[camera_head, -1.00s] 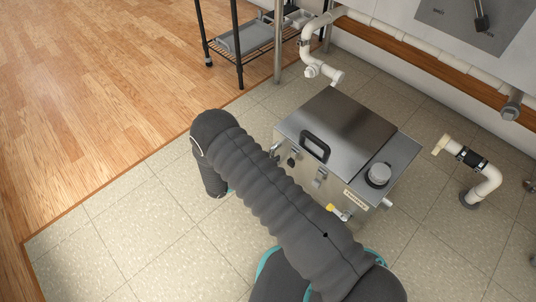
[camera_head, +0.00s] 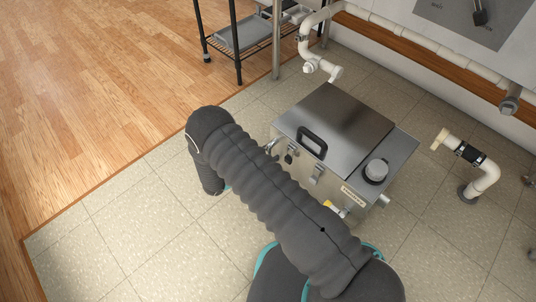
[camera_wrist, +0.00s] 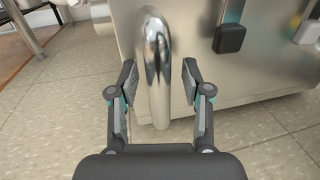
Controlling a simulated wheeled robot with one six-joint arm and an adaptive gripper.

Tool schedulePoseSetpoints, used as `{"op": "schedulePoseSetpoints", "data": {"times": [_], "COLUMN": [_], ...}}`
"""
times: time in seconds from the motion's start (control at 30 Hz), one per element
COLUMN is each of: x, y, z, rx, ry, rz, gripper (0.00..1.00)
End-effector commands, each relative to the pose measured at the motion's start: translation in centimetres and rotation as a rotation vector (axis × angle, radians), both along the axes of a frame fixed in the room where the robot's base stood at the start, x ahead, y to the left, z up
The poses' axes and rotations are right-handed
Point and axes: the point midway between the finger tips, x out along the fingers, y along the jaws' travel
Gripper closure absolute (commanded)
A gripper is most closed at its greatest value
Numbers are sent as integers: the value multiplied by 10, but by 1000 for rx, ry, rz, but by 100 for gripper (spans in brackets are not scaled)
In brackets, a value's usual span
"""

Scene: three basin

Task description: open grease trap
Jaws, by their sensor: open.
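The grease trap (camera_head: 382,150) is a steel box on the tiled floor, its flat lid (camera_head: 337,128) down and a black handle (camera_head: 312,141) on the lid's near edge. Latches (camera_head: 317,174) show on its front side. In the wrist view its steel side (camera_wrist: 210,70) fills the upper right, with a black-ended latch (camera_wrist: 230,38) there. My gripper (camera_wrist: 160,78) is open, its fingers on either side of a shiny curved metal pipe (camera_wrist: 154,60) that stands out from the box. I cannot tell whether they touch it. The head view hides my gripper behind my arm.
White drain pipes stand behind the box (camera_head: 325,62) and to its right (camera_head: 483,175). A black wire rack (camera_head: 243,50) is at the top. Open tiled floor (camera_head: 130,235) lies left of my arm.

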Motion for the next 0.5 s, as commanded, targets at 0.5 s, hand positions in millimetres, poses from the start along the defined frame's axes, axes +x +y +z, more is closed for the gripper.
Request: {"op": "schedulePoseSetpoints", "data": {"times": [0.5], "x": [-47], "y": [66], "z": [0], "rx": [1], "ry": [-1], "rz": [7], "gripper": [51]}}
